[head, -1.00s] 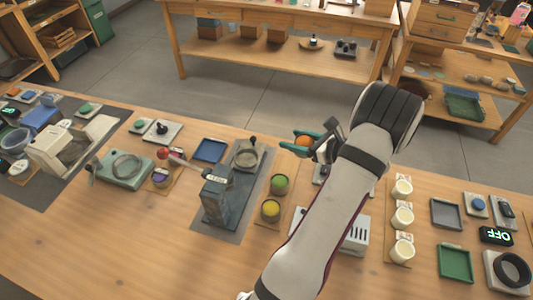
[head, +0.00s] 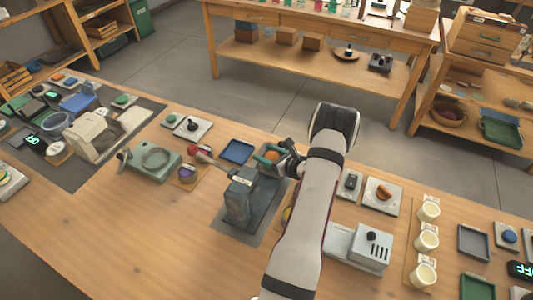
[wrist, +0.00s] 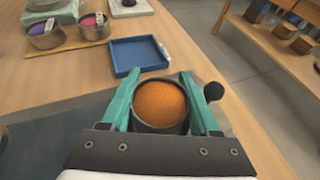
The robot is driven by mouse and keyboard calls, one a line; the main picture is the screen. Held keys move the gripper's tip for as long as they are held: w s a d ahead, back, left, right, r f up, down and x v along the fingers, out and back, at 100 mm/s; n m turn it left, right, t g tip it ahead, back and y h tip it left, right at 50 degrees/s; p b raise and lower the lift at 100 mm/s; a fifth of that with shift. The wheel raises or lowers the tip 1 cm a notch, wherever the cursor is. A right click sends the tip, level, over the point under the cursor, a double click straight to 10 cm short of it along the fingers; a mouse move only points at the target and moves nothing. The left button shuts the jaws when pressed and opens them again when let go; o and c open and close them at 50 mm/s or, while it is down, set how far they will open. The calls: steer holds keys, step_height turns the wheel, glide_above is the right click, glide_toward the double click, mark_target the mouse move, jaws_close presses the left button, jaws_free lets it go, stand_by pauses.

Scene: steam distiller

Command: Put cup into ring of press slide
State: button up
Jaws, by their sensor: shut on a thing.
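My gripper (head: 268,157) is shut on a dark cup (wrist: 160,126) filled with orange powder, which lies between the teal fingers in the wrist view. The orange powder also shows in the head view (head: 272,155). The grey press (head: 240,200) stands on a dark mat just in front of the gripper. The cup is at the far end of the press, over the slide area. A black knob (wrist: 213,91) of the slide shows just right of the fingers. The ring is hidden by the cup and gripper, so I cannot tell whether the cup is in it or above it.
A blue tray (head: 237,151) lies just left of the gripper. A purple cup (head: 187,174) stands on a small board further left. White cups (head: 427,240) stand in a row at the right. The table front left is bare.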

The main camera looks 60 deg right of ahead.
steer(key=o, duration=1.1)
steer(key=shift+f, duration=0.1)
steer(key=shift+o, duration=0.2)
